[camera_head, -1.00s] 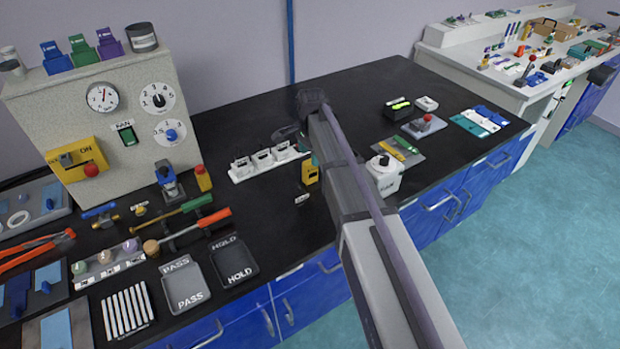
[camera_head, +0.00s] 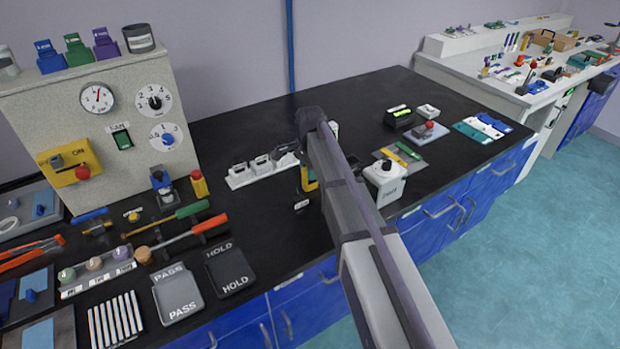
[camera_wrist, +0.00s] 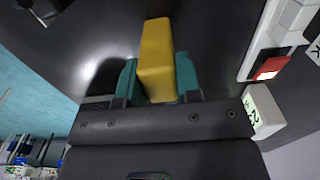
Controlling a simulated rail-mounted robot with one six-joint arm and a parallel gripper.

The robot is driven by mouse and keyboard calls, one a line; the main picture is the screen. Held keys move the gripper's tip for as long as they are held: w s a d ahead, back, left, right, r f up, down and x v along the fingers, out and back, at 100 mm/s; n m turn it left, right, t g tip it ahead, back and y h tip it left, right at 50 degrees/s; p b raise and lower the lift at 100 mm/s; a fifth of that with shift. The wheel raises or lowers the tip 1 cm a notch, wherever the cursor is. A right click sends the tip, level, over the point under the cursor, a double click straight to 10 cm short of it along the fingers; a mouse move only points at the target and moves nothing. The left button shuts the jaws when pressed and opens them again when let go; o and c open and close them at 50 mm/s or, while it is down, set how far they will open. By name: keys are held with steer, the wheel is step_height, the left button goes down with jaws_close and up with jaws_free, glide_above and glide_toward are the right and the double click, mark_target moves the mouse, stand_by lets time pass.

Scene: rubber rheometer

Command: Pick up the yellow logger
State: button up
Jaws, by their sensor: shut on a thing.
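The yellow logger (camera_wrist: 157,48) stands out between the two teal fingers of my gripper (camera_wrist: 158,78) in the wrist view. The fingers press on its two sides and the gripper is shut on it. In the head view the logger (camera_head: 311,181) is a small yellow and black upright block beside my arm, partly hidden by it. My gripper itself is hidden behind the arm there. I cannot tell whether the logger touches the black bench. A small white label (camera_head: 301,205) lies on the bench just in front of it.
A white holder row (camera_head: 262,168) stands close to the left of the logger. A white box with a black knob (camera_head: 385,180) stands right of my arm. PASS (camera_head: 177,295) and HOLD (camera_head: 230,270) trays lie at front left. The back of the black bench is largely clear.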

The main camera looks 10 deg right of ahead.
steer(key=shift+c, duration=1)
